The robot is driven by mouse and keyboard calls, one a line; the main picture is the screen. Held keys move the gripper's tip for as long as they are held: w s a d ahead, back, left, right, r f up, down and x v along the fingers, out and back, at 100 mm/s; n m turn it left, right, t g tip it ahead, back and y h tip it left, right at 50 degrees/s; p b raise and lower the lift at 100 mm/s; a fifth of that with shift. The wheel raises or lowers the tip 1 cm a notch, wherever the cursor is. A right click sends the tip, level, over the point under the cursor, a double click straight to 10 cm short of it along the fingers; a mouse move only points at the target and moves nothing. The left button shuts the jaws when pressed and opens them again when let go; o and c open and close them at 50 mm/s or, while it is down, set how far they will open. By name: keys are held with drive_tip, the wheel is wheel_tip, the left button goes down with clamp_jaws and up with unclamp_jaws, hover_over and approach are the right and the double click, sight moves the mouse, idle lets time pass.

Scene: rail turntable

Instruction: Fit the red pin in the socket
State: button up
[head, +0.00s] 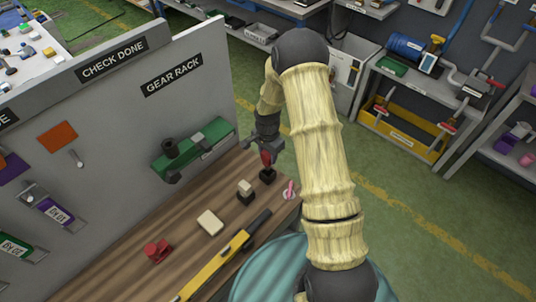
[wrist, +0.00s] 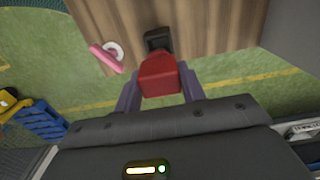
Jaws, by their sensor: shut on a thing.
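My gripper (head: 266,148) is shut on the red pin (head: 266,158) over the far right part of the wooden bench. In the wrist view the red pin (wrist: 160,76) sits between the two fingers. The small dark block with the socket (head: 267,176) stands on the bench directly below the pin. In the wrist view the dark socket block (wrist: 156,39) shows just beyond the pin and is partly hidden by it. The pin's lower end is at or close to the block's top. I cannot tell whether it is inside the socket.
A pink piece by a white ring (head: 290,190) lies near the bench's right edge. A dark block with a beige top (head: 245,190), a beige tile (head: 210,222), a red part (head: 158,251) and a yellow-black tool (head: 222,262) lie nearer. The grey panel (head: 110,130) stands left.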

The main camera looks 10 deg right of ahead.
drive_tip(key=shift+r+p, duration=0.3)
drive_tip(key=shift+r, duration=0.3)
drive_tip(key=shift+r+p, duration=1.5)
drive_tip(key=shift+r, duration=1.05)
